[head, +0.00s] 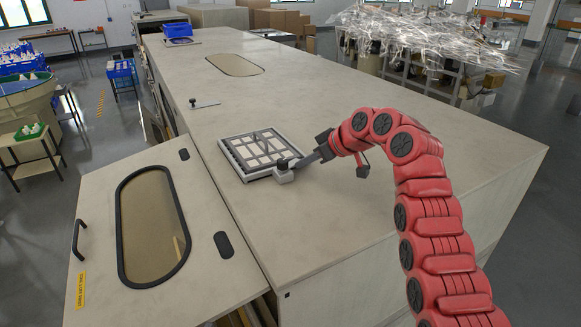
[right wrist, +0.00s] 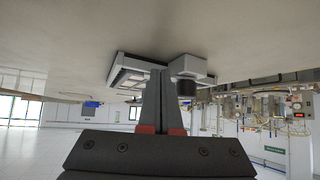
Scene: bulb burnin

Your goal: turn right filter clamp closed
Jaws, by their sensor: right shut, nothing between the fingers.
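The square filter (head: 226,146) with a white grid frame lies on the beige cabinet top in the head view. A small grey block, which looks like the right filter clamp (head: 283,177), sits at its near right corner. In the right wrist view, the clamp (right wrist: 188,66) shows a grey arm and a dark round part, beside the filter's edge (right wrist: 124,75). My right gripper (head: 303,161) is shut and empty, its fingertips beside the clamp. In the right wrist view the fingers (right wrist: 163,85) overlap the clamp's left side; I cannot tell whether they touch it. My left gripper is out of view.
An open hatch door (head: 98,232) with an oval window stands at the lower left. A small dark latch (head: 204,103) lies farther back on the cabinet top (head: 350,235). A blue bin (head: 178,31) stands at the far end. The top right of the filter is clear.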

